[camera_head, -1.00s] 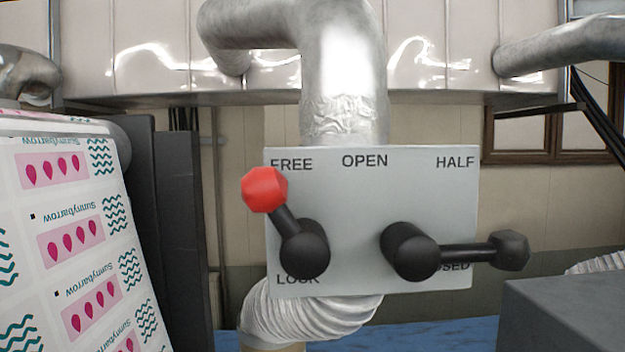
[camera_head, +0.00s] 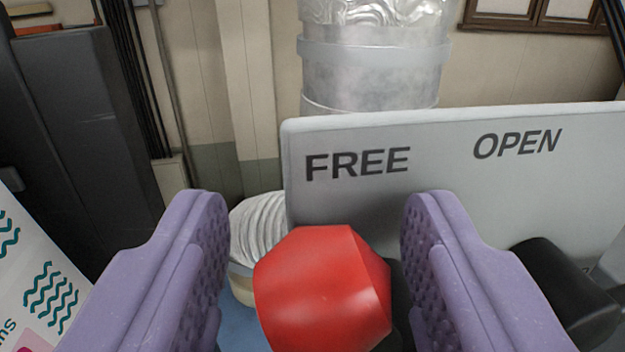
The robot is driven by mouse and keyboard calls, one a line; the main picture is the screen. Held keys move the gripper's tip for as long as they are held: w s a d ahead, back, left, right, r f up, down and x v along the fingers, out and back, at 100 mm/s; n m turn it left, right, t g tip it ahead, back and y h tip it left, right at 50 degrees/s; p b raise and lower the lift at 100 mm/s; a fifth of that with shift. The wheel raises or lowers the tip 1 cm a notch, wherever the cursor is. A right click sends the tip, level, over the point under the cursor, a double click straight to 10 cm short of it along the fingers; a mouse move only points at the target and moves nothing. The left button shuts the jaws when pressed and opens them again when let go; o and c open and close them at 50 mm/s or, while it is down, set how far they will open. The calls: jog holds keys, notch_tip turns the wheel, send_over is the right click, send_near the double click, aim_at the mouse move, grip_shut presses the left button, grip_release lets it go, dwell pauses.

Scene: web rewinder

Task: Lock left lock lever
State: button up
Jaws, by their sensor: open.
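The left lock lever's red faceted knob (camera_head: 322,288) is close in front of me at the lower middle. It points up toward the word FREE on the grey panel (camera_head: 370,205). My gripper (camera_head: 318,215) is open, with one purple finger on each side of the knob. There is a gap on the left; the right finger is nearer the knob. The lever's shaft and pivot are mostly hidden behind the knob and the right finger. The word LOCK is out of view.
The black hub of the second lever (camera_head: 570,290) is right of my right finger, close to it. A silver duct (camera_head: 370,65) stands behind the panel. A dark cabinet (camera_head: 75,130) and printed web (camera_head: 35,290) are at the left.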

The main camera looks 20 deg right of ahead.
jog(key=shift+d, duration=0.1)
jog(key=shift+c, duration=0.2)
jog(key=c, duration=0.9)
jog(key=shift+f, duration=0.1)
